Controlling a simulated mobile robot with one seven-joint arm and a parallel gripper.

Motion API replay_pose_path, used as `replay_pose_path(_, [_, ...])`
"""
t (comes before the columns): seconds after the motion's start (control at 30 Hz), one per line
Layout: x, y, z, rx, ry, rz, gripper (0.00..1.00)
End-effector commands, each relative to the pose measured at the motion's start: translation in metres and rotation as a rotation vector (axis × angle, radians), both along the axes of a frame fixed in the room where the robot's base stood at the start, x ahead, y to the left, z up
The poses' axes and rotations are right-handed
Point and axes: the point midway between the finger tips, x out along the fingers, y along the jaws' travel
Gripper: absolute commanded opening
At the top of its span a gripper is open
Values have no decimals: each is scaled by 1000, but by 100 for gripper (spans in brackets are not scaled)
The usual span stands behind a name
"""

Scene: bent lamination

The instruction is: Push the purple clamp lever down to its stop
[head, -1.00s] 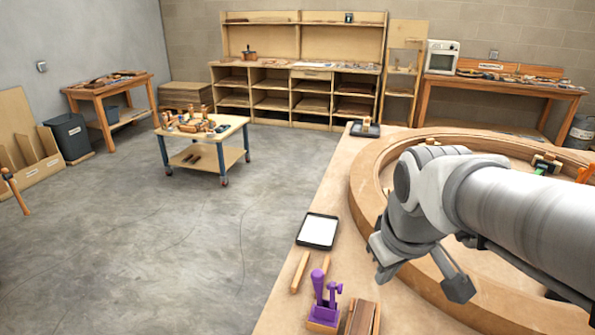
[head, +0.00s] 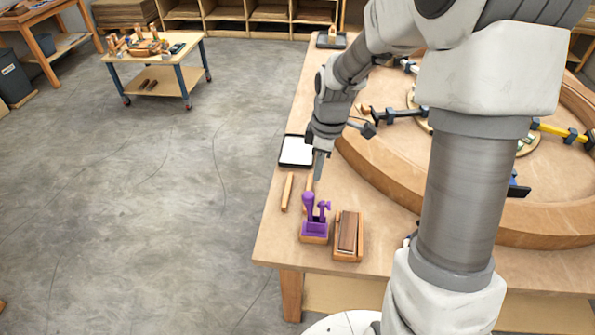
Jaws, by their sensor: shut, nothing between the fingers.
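The purple clamp (head: 315,228) stands on a small wooden block near the left front corner of the workbench. Its lever (head: 308,205) points upright and ends in a rounded knob. A shorter purple screw part (head: 323,209) stands to its right. My gripper (head: 318,175) is shut and empty, pointing down. In the picture it is just above and slightly right of the lever knob. A small gap shows between them, but I cannot tell the exact distance in depth.
A wooden block with a dark top (head: 348,235) sits right of the clamp. A large curved wooden ring (head: 400,195) with several clamps fills the bench's right side.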

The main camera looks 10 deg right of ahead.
Motion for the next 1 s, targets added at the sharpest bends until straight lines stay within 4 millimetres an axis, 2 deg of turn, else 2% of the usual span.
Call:
replay_pose_path(0.67, [5, 1, -13, 12, 11, 42, 0])
replay_pose_path(1.0, [6, 4, -50, 12, 11, 42, 0])
